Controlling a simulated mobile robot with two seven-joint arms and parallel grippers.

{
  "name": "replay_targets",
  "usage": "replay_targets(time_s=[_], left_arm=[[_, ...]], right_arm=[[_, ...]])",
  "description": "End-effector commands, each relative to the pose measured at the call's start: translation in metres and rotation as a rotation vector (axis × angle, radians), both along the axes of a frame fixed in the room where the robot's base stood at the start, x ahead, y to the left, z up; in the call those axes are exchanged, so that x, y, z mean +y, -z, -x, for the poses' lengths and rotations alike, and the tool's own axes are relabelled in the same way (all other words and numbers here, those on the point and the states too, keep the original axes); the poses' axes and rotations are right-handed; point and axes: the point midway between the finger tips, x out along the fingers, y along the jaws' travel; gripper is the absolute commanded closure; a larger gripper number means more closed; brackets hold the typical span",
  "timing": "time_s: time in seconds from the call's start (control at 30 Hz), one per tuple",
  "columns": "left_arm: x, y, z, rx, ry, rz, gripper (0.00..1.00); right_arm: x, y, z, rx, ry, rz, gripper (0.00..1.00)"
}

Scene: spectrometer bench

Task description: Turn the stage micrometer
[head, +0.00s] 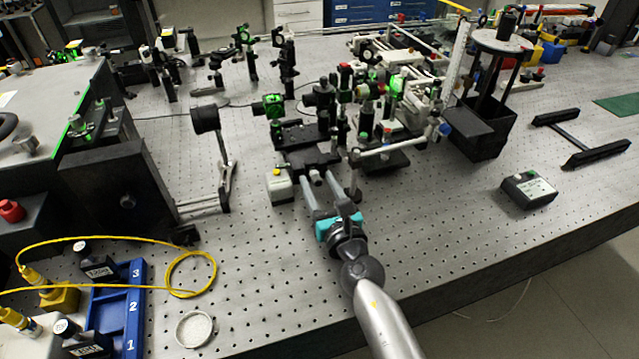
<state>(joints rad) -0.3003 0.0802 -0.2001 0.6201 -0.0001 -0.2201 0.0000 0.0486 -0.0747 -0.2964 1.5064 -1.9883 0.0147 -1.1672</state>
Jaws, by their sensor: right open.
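A dark translation stage (300,135) stands mid-bench with optic mounts on it. Its small silver micrometer (316,178) points towards me from the stage's near side. My right gripper (322,184) reaches in from the lower right, with its teal palm nearest me and two grey fingers pointing at the stage. The fingers are apart, and the micrometer end shows between their tips. I cannot tell whether either finger touches it. My left gripper is not in view.
A white box with a yellow button (280,187) sits close left of the fingers. A post with a black round head (206,119) stands farther left. Crowded optics (385,95) lie behind and right. A blue numbered rack (118,310) is at lower left. The perforated bench front is mostly clear.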

Motion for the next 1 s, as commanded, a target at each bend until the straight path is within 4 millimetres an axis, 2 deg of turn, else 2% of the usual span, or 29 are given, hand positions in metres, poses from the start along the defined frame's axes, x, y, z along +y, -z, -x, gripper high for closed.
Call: replay_targets(time_s=[0.2, 0.37, 0.8, 1.0], left_arm=[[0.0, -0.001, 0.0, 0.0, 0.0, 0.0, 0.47], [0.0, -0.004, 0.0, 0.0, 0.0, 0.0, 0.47], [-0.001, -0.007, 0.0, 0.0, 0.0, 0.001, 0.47], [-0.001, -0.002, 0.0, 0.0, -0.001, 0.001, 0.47]], right_arm=[[-0.001, 0.0, 0.003, 0.0, 0.0, 0.001, 0.47], [-0.006, 0.0, 0.019, 0.001, 0.0, 0.001, 0.47], [-0.032, 0.001, 0.1, 0.002, -0.002, 0.002, 0.47], [-0.042, 0.002, 0.129, 0.001, -0.001, 0.003, 0.47]])
